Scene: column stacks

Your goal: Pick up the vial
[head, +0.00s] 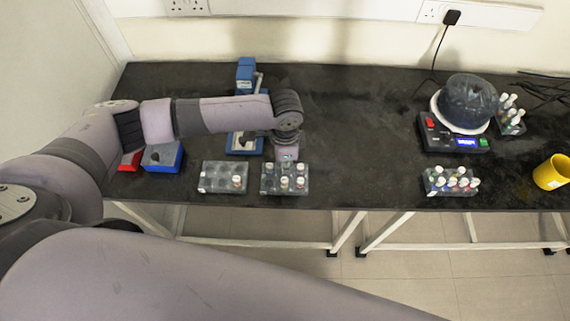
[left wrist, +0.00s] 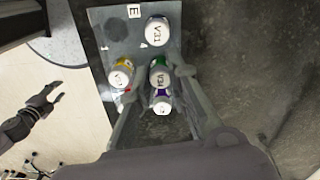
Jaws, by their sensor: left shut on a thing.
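My left gripper (head: 287,160) reaches down at the back edge of a grey vial rack (head: 265,190) holding several vials, near the table's front edge. In the left wrist view the fingertips of this gripper (left wrist: 158,78) are closed on the sides of a green-collared vial (left wrist: 159,74) whose white cap reads V34. I cannot tell whether it is lifted from the rack. A purple-collared vial (left wrist: 162,103), a yellow-collared vial (left wrist: 121,75) and a vial marked V31 (left wrist: 157,31) stand close around it.
Another rack (head: 216,170) with few vials stands just left. A blue box (head: 162,156) and a blue device (head: 246,75) are also near my left arm. A balance (head: 455,138), more vial racks (head: 450,189) and a yellow mug (head: 551,173) stand right. The table's middle is clear.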

